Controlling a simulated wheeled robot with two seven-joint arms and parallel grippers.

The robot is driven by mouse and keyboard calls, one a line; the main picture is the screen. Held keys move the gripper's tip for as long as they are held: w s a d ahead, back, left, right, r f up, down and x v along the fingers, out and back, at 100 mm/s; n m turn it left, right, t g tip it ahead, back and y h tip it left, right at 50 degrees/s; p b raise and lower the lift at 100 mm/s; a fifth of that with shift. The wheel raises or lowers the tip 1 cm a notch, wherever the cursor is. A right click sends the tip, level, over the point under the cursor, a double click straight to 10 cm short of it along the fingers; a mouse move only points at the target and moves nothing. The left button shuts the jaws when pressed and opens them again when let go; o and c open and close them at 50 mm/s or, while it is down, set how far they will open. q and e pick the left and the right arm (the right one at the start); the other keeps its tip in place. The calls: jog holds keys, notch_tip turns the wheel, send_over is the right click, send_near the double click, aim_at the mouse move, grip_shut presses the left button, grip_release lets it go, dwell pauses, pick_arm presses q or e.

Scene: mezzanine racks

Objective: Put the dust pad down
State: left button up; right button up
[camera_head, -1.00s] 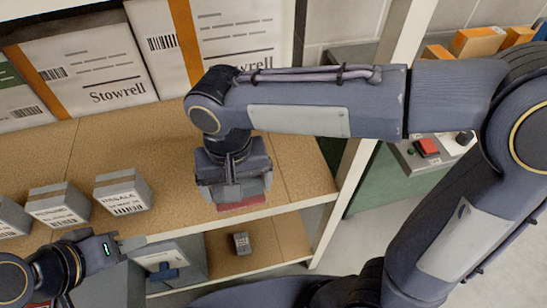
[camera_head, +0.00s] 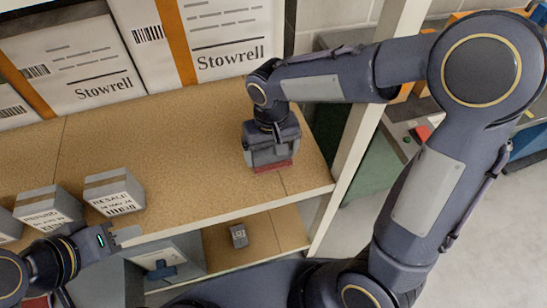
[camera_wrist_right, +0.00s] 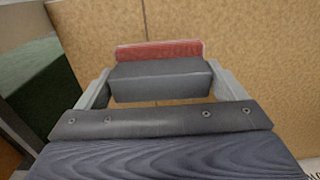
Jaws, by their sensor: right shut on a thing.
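The dust pad has a grey body and a red face (camera_head: 273,166). My right gripper (camera_head: 271,158) is shut on it over the right end of the tan upper shelf board (camera_head: 190,130). In the right wrist view, the pad's grey body (camera_wrist_right: 160,82) sits between the two fingers, with the red part (camera_wrist_right: 160,52) beyond it and tan board around. I cannot tell whether the red face touches the board. My left gripper (camera_head: 126,236) is at the lower left, by the shelf's front edge, apart from the pad; its jaw opening is unclear.
Several small grey labelled boxes, one marked RESALE (camera_head: 114,192), stand on the left of the board. Large white Stowrell cartons (camera_head: 230,40) line the back. A white upright (camera_head: 358,150) stands right of the board. A small grey box (camera_head: 238,235) sits on the lower shelf. The board's middle is clear.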

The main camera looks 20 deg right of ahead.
aim_at(274, 159)
jog(key=shift+w+d+f, duration=0.1)
jog(key=shift+d+f, duration=0.05)
jog(key=shift+f, duration=0.85)
jog(key=shift+w+d+f, duration=0.1)
jog(key=shift+d+f, duration=0.05)
jog(key=shift+f, duration=0.8)
jog(key=shift+f+b, duration=0.15)
jog(key=shift+b, duration=0.2)
jog(key=o, duration=0.6)
jog(key=shift+r, duration=0.25)
notch_tip(274, 159, up, 12)
jog(key=shift+f+p, duration=0.1)
jog(key=shift+p, duration=0.75)
jog(key=shift+s, duration=0.1)
